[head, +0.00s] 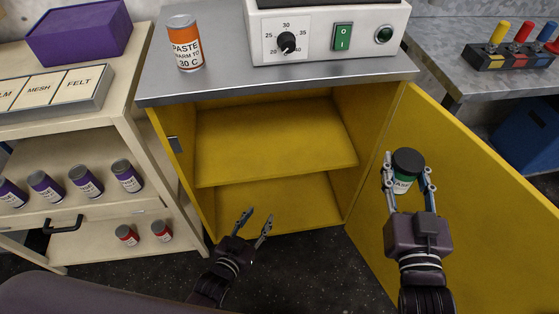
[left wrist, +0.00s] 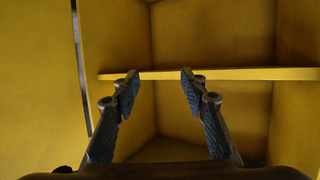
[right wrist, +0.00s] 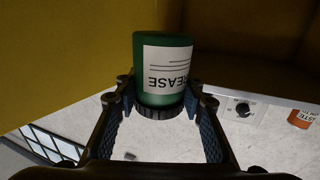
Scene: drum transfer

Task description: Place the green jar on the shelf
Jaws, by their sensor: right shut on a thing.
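The green jar (head: 403,178) has a dark lid and a white label. My right gripper (head: 408,180) is shut on it and holds it upright in front of the open yellow door. In the right wrist view the green jar (right wrist: 163,68) sits between the fingers, its label reading upside down. My left gripper (head: 254,222) is open and empty, low in front of the yellow cabinet. The left wrist view shows its spread fingers (left wrist: 156,82) facing the cabinet interior. The yellow shelf (head: 270,145) inside the cabinet is bare, and its edge (left wrist: 220,73) shows in the left wrist view.
The yellow door (head: 480,200) swings out to the right. An orange paste can (head: 185,42) and a white heater unit (head: 325,35) stand on the grey bench top. A cream rack (head: 85,140) at left holds several purple jars and two red ones.

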